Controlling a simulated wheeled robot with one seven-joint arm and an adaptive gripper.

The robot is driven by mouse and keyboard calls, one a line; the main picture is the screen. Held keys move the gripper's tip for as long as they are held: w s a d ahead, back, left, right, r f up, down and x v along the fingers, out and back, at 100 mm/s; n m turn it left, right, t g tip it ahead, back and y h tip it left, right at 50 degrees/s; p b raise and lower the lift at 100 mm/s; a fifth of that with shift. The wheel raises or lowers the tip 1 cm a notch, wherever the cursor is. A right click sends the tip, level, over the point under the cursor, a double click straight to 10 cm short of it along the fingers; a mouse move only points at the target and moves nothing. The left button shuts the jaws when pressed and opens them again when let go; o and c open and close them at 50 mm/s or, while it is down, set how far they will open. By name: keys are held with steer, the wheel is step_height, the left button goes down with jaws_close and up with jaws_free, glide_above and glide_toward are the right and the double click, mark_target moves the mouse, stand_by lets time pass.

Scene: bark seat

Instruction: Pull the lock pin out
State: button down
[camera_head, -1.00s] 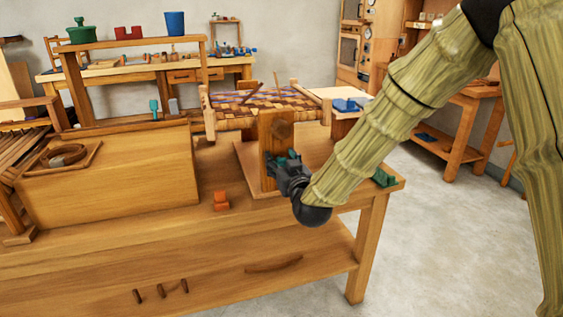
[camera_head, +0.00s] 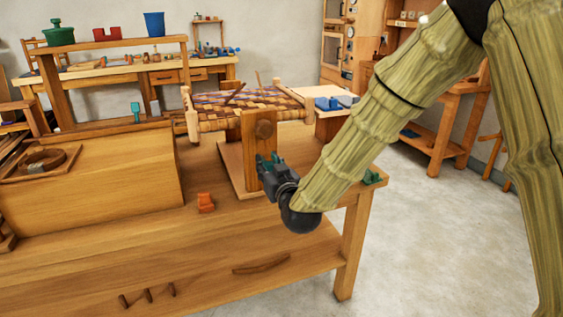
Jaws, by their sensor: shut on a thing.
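An upright wooden post (camera_head: 254,152) with a dark round spot near its top stands on a flat wooden base (camera_head: 232,170) on the workbench. My gripper (camera_head: 268,163) is in front of the post's right edge, below the dark spot. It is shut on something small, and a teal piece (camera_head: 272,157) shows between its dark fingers. I take this for the lock pin, but the fingers hide most of it. I cannot tell whether the pin is still in the post.
A woven seat frame (camera_head: 245,108) stands behind the post. An orange block (camera_head: 205,202) lies on the workbench (camera_head: 300,205) to the left, and a green piece (camera_head: 373,177) lies at its right corner. A wooden box (camera_head: 100,185) fills the left. Open floor lies right.

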steer(key=shift+s+f, duration=0.1)
steer(key=c, duration=1.5)
jaws_free()
steer(key=o, duration=0.4)
steer(key=shift+s+d, duration=0.1)
steer(key=shift+d, duration=0.05)
steer(key=v, duration=1.1)
steer(key=shift+s+d, duration=0.1)
steer(key=shift+s, duration=0.3)
